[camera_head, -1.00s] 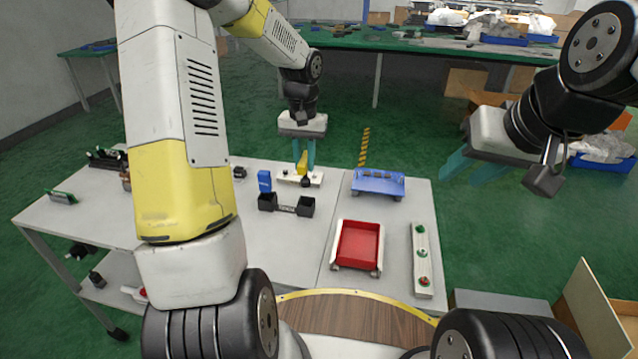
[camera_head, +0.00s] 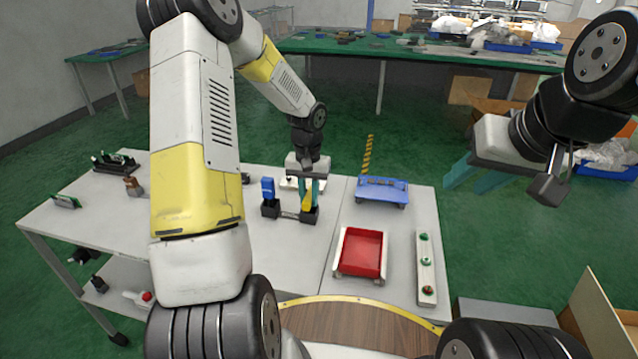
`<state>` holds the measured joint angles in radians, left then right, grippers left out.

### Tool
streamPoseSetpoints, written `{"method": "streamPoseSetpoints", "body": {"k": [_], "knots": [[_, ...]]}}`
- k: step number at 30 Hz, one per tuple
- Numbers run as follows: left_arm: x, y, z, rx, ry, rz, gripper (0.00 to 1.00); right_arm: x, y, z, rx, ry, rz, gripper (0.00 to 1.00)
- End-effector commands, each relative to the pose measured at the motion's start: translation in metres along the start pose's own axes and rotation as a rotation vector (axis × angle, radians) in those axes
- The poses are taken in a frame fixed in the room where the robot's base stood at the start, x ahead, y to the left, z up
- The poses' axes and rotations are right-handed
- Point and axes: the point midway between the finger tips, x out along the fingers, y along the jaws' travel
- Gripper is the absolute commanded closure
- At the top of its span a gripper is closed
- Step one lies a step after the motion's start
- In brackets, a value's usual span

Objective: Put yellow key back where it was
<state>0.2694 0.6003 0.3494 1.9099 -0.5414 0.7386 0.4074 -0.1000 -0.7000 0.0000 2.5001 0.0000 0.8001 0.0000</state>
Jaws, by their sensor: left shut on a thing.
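The yellow key (camera_head: 307,200) is upright between the teal fingers of my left gripper (camera_head: 308,197), which is shut on it. Its lower end is at the right cup of the black two-cup holder (camera_head: 290,215); whether it is inside the cup or just above it I cannot tell. A blue key (camera_head: 268,188) stands at the holder's left cup. The white fixture (camera_head: 289,184) is behind the holder, partly hidden by my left gripper. My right gripper (camera_head: 470,175) is open and empty, in the air right of the table.
A blue tray (camera_head: 382,191) stands right of the holder. A red bin (camera_head: 360,252) and a white strip with buttons (camera_head: 425,262) are nearer on the right. Black racks (camera_head: 114,162) and a small brown part (camera_head: 133,186) are on the left. The table middle in front of the holder is clear.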

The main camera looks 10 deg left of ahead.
Motion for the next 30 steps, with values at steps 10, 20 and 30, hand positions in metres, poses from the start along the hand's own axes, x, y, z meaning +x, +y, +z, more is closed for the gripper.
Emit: {"method": "streamPoseSetpoints", "body": {"k": [10,20,30], "knots": [[0.003,0.0,0.0,0.0,0.0,0.0,0.59,0.0,0.0,0.0,0.0,0.0,0.0,0.64],[-0.009,-0.001,-0.001,0.0,0.004,-0.001,0.59,0.0,0.0,0.0,0.0,0.0,0.0,0.64],[-0.078,0.0,-0.002,-0.001,0.006,-0.001,0.59,0.0,0.0,0.0,0.0,0.0,0.0,0.64]]}}
